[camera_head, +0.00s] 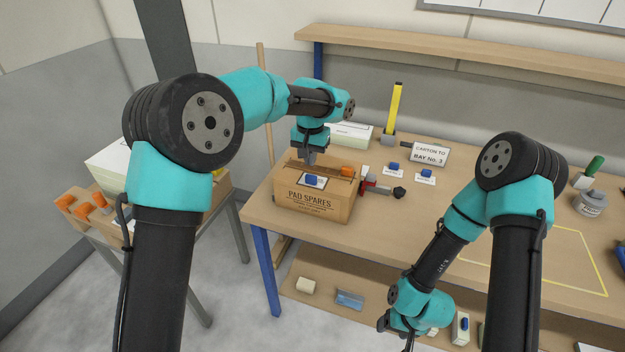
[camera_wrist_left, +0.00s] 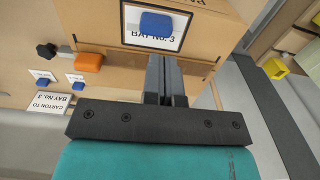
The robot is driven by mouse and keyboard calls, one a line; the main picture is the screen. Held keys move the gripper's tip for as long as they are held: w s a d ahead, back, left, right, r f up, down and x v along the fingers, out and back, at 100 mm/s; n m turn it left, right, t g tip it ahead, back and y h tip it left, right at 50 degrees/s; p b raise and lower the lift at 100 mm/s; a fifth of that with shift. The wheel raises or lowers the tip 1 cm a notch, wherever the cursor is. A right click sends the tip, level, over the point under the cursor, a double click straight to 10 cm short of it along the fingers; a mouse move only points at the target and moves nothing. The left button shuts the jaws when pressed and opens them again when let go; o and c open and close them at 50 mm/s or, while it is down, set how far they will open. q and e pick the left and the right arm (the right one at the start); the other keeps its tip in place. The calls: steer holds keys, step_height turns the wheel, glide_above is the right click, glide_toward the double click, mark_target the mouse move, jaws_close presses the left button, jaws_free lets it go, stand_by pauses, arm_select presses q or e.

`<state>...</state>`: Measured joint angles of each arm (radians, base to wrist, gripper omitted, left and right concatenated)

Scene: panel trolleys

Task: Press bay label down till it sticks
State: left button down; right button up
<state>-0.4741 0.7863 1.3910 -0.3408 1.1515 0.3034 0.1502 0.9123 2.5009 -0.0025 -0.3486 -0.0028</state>
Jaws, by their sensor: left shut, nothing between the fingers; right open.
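The bay label (camera_head: 305,186), white with a dark border, lies on the top of the PAD SPARES carton (camera_head: 312,204). A blue block sits on it and hides part of its face. The left wrist view shows the label (camera_wrist_left: 130,14), reading BAY No. 3 upside down, with the blue block (camera_wrist_left: 156,23). My left gripper (camera_head: 309,161) is shut and empty over the carton, just behind the label; its fingertips (camera_wrist_left: 164,60) appear beside the label's edge. I cannot tell whether they touch the carton. My right gripper (camera_head: 396,330) is open, low in front of the table.
An orange block (camera_head: 347,170) is on the carton's far right edge. A red clamp (camera_head: 369,184) stands beside it. A shelf (camera_head: 330,300) runs below the table.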

arm_select(q)
steer(key=shift+f, duration=0.2)
steer(key=shift+f, duration=0.35)
steer(key=shift+f, duration=0.7)
steer(key=shift+f, duration=0.3)
steer(key=shift+f, duration=0.1)
stand_by(0.4)
steer(key=shift+r, duration=1.6)
